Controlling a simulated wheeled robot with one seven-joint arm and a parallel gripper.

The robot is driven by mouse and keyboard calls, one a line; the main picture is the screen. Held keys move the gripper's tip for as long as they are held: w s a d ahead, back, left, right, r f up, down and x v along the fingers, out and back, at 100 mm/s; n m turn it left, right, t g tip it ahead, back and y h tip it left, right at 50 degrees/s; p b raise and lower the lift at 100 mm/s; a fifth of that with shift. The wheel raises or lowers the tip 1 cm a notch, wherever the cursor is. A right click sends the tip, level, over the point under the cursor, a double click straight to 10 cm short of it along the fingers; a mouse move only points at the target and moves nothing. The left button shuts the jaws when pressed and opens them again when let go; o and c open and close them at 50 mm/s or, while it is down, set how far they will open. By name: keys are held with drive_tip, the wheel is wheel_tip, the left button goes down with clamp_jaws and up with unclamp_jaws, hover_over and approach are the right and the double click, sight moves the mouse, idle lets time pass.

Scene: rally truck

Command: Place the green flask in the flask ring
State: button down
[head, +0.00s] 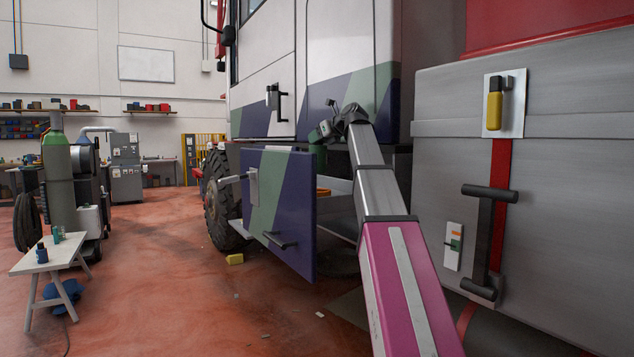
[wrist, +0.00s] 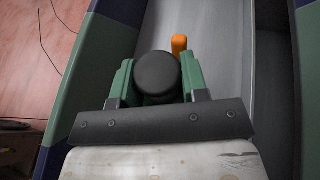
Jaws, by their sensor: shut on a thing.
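My gripper (head: 322,134) is at the open side compartment of the truck, above and behind the hinged door. In the wrist view my gripper (wrist: 157,82) is shut on the green flask, whose round black top (wrist: 157,73) shows between the green fingers. The flask's green body (head: 319,157) shows below my gripper in the head view, partly behind the door. An orange part (wrist: 179,45), perhaps of the flask ring, shows just beyond the flask; orange also shows low in the compartment (head: 323,192). Whether the flask touches it is hidden.
The open striped door (head: 279,212) stands left of the compartment. A grey panel with a black handle (head: 488,240) is on the right. A small white table (head: 50,257) and a green gas cylinder (head: 58,180) stand at the left. The red floor between is mostly clear.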

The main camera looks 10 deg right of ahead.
wheel_tip(320, 180, down, 9)
idle(0.5)
drive_tip(key=c, duration=0.6)
unclamp_jaws()
drive_tip(key=shift+f, duration=0.15)
drive_tip(key=shift+c, duration=0.2)
drive_tip(key=v, duration=1.2)
drive_tip(key=shift+d, duration=0.1)
